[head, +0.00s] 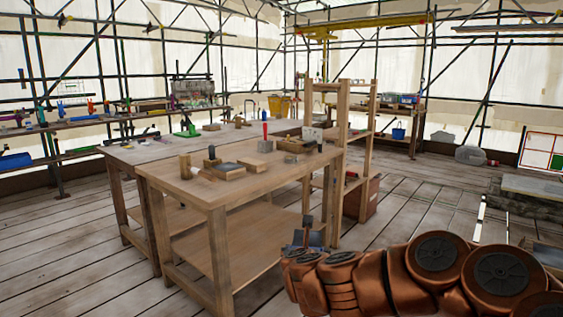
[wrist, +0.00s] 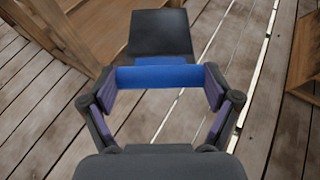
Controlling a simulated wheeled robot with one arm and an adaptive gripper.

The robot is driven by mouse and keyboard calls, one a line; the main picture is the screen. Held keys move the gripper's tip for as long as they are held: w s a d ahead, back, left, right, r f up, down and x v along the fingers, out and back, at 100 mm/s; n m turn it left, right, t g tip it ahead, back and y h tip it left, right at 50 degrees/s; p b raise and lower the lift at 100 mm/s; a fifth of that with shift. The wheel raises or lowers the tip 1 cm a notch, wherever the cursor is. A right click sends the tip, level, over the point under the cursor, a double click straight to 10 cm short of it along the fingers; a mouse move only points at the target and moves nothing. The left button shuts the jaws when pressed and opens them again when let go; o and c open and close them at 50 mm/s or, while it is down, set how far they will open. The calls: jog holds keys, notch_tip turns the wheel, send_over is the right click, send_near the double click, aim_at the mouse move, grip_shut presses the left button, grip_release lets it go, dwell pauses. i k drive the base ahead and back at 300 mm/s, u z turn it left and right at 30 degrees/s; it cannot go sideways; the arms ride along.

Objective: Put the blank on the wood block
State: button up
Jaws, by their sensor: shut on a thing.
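My gripper (head: 306,238) is held out over the plank floor, to the right of the near workbench and apart from it. In the wrist view my gripper (wrist: 157,88) is shut on a piece with a blue bar (wrist: 158,77) between the fingers and a dark grey square plate (wrist: 160,32) beyond. I cannot tell for sure that it is the blank. Which one is the wood block is unclear.
A shallow wooden tray (head: 294,146) sits at the bench's far right. A wooden shelf rack (head: 343,150) and a reddish bin (head: 360,197) stand behind it. Another workbench (head: 130,154) adjoins at the left. Plank floor is open in front and at right.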

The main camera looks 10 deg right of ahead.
aim_at(251, 161)
jog(key=z, duration=1.25)
jog(key=i, duration=1)
jog(key=u, duration=1.15)
